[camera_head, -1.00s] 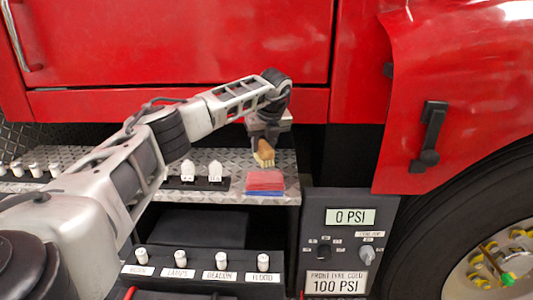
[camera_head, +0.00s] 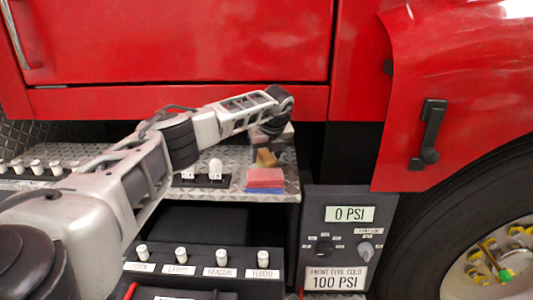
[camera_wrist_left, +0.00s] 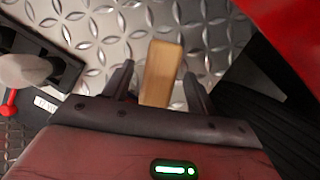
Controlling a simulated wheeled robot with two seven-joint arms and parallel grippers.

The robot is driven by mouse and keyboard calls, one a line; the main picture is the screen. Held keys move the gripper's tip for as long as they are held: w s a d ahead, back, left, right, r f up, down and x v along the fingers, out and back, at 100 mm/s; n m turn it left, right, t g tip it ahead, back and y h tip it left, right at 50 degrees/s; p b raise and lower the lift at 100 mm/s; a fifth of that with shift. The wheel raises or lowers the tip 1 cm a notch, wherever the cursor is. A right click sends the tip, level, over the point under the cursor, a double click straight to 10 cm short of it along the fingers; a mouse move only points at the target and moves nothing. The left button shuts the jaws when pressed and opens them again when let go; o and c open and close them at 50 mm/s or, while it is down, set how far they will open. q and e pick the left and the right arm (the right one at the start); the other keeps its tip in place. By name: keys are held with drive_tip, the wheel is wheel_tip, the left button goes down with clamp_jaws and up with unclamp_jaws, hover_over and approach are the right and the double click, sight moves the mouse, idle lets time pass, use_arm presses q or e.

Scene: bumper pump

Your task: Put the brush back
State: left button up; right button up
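The brush (camera_head: 266,158), a tan wooden piece, is below my left gripper (camera_head: 270,138), just behind a red and blue block (camera_head: 265,178) on the ledge. In the left wrist view the brush's wooden part (camera_wrist_left: 162,72) lies between the two fingers of my left gripper (camera_wrist_left: 160,76). The fingers stand apart, with a visible gap at least on the right side of the wood. The bristles are not clearly visible now, and I cannot tell whether the brush rests fully on the ledge. My right gripper is not in view.
The diamond-plate ledge (camera_head: 233,160) carries white knobs (camera_head: 215,170) left of the block. Below are a labelled switch panel (camera_head: 200,258) and a pressure panel (camera_head: 337,240) reading 0 PSI. The red fender (camera_head: 460,80) and wheel stand at right.

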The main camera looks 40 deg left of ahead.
use_arm(q)
drive_tip(key=shift+r, duration=0.1)
drive_tip(key=v, duration=1.2)
drive_tip(key=shift+b, duration=0.3)
